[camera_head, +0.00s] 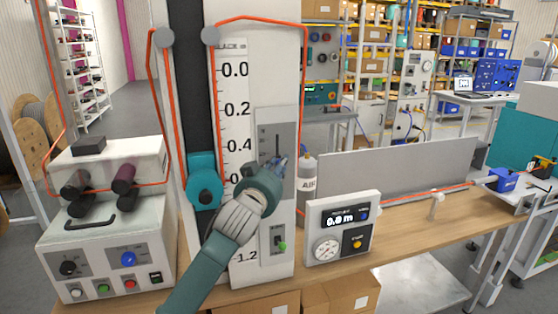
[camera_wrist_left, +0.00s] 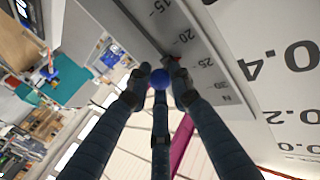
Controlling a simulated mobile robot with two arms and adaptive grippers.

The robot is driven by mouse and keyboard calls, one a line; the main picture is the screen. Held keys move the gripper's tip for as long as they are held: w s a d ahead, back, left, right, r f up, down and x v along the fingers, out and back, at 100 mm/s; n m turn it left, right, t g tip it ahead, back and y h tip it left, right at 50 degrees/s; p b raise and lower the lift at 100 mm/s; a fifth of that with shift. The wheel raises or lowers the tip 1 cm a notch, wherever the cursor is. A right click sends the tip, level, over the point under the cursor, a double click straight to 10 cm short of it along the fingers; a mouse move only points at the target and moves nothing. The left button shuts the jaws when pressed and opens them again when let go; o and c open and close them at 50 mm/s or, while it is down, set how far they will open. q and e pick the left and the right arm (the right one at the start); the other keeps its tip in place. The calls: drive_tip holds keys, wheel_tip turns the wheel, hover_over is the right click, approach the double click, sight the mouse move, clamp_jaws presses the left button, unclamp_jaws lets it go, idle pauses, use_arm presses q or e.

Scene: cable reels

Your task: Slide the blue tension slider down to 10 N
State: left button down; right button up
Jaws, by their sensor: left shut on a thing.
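The blue tension slider (camera_wrist_left: 160,78) has a round knob and shows in the left wrist view, between my left gripper's fingertips. My left gripper (camera_head: 279,165) is shut on this knob, in front of the slider panel (camera_head: 262,121) in the head view. The fingers hide most of the knob there. In the left wrist view, the slider scale (camera_wrist_left: 195,50) shows the marks 15, 20, 25 and 30 N. The knob is beside the upper part of this scale, around 20 to 25; I cannot tell the exact reading. My right gripper is not in view.
A tall ruler board (camera_head: 236,100) with an orange cable stands behind my left arm. A grey box with buttons (camera_head: 105,250) is at left. A display unit (camera_head: 341,228) reading 0.0 m and a grey bottle (camera_head: 307,178) are close on the right, on the wooden bench (camera_head: 410,222).

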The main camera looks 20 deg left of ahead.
use_arm(q)
wheel_tip(320, 180, down, 11)
drive_tip(key=b, duration=0.5)
drive_tip(key=shift+f, duration=0.1)
drive_tip(key=c, duration=1.8)
unclamp_jaws()
drive_tip(key=shift+c, duration=0.2)
drive_tip(key=shift+r, duration=0.2)
drive_tip(key=s, duration=1.2)
drive_tip(key=shift+d, duration=0.1)
